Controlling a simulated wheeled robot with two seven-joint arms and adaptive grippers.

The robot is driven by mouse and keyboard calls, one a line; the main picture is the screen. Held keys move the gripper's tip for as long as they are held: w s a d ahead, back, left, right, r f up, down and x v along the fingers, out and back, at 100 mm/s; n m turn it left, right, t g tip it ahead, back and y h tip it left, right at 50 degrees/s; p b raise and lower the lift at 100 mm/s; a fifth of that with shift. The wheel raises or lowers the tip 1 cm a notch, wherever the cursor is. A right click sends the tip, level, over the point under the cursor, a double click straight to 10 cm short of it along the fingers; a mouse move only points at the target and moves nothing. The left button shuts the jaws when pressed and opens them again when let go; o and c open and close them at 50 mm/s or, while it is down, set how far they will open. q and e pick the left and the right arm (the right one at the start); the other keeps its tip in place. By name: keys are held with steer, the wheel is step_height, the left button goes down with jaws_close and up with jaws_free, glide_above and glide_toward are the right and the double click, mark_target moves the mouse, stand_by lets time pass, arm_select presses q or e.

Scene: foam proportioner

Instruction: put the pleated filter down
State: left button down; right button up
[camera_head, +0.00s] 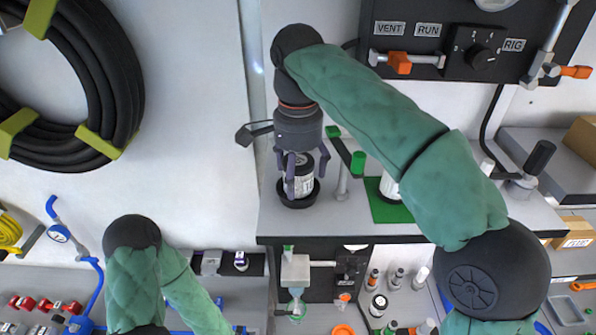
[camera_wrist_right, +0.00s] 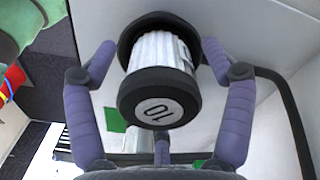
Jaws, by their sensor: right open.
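The pleated filter (camera_head: 302,184) is a white ribbed cylinder with a black cap. It stands upright in a round black holder (camera_head: 299,202) on the grey shelf. In the right wrist view the pleated filter (camera_wrist_right: 161,85) shows its black end cap marked "10", and its far end sits at the dark round holder (camera_wrist_right: 127,47). My right gripper (camera_head: 299,185) is above the filter, with its purple fingers spread around it. In the right wrist view the gripper (camera_wrist_right: 160,75) is open, with gaps between its side fingers and the filter. My left arm shows at lower left, but its gripper is not visible.
A green mat (camera_head: 388,212) with a white cylinder (camera_head: 389,187) lies right of the holder. A control panel (camera_head: 460,45) hangs above the shelf. Small bottles and fittings crowd the lower area.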

step_height(320, 180, up, 8)
steer(key=shift+r+p, duration=0.15)
steer(key=shift+p, duration=0.9)
